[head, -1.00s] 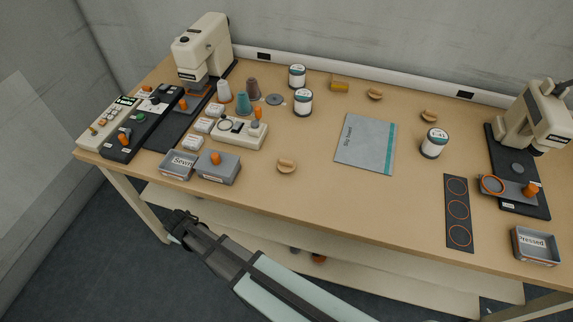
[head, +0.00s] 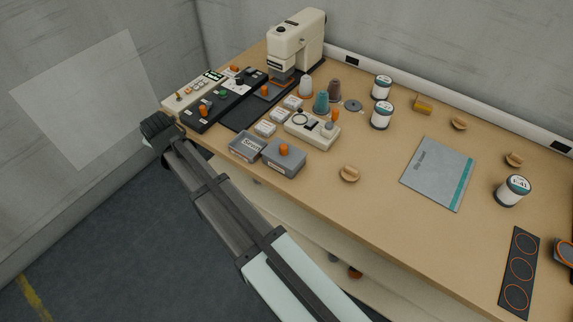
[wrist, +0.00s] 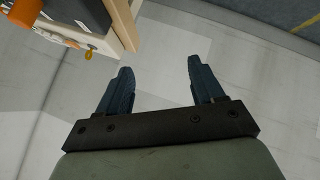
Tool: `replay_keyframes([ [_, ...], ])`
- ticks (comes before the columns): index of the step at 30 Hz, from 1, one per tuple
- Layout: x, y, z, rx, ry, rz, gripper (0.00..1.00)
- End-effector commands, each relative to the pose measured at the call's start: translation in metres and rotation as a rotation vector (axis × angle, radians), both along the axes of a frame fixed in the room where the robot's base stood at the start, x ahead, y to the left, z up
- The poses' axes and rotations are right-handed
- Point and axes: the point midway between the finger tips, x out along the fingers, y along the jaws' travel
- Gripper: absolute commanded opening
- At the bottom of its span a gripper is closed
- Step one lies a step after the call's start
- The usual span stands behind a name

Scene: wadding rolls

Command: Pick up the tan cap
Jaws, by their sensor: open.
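Three small tan round pieces that look like caps lie on the table in the head view. One (head: 349,174) is near the front middle, one (head: 459,123) is toward the back, and one (head: 515,160) is at the right. I cannot tell which is the tan cap of the task. My gripper (head: 157,128) is off the table's left front corner, beside the control boxes and far from all three. In the wrist view my gripper (wrist: 160,72) is open, with nothing between its fingers. No tan cap shows there.
Control boxes (head: 219,103), a sewing machine (head: 299,40), a grey tray (head: 248,147) and a grey box (head: 284,160) crowd the left end. The front middle is mostly clear.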

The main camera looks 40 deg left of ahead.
Motion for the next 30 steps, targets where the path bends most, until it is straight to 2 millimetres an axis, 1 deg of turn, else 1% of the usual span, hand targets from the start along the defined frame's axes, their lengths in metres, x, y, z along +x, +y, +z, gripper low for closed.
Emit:
replay_keyframes([
  [1, 0.023, -0.019, 0.007, -0.027, -0.001, -0.022, 0.67],
  [5, 0.075, -0.066, 0.018, -0.114, 0.004, -0.072, 0.67],
  [6, 0.090, -0.082, 0.021, -0.143, 0.007, -0.086, 0.67],
  [8, 0.112, -0.107, 0.025, -0.185, 0.015, -0.110, 0.67],
  [9, 0.125, -0.124, 0.028, -0.213, 0.021, -0.123, 0.67],
  [11, 0.144, -0.150, 0.031, -0.256, 0.034, -0.143, 0.67],
  [12, 0.156, -0.168, 0.034, -0.283, 0.043, -0.155, 0.67],
  [14, 0.172, -0.194, 0.038, -0.324, 0.059, -0.172, 0.67],
  [15, 0.182, -0.213, 0.040, -0.350, 0.071, -0.184, 0.67],
  [17, 0.195, -0.240, 0.044, -0.389, 0.089, -0.200, 0.67],
  [18, 0.203, -0.259, 0.047, -0.415, 0.102, -0.210, 0.67],
  [20, 0.214, -0.287, 0.051, -0.451, 0.125, -0.223, 0.67],
  [21, 0.220, -0.305, 0.054, -0.475, 0.141, -0.232, 0.67],
  [26, 0.238, -0.380, 0.066, -0.565, 0.210, -0.260, 0.67],
  [27, 0.241, -0.398, 0.068, -0.587, 0.230, -0.266, 0.67],
  [30, 0.244, -0.440, 0.076, -0.632, 0.279, -0.275, 0.67],
])
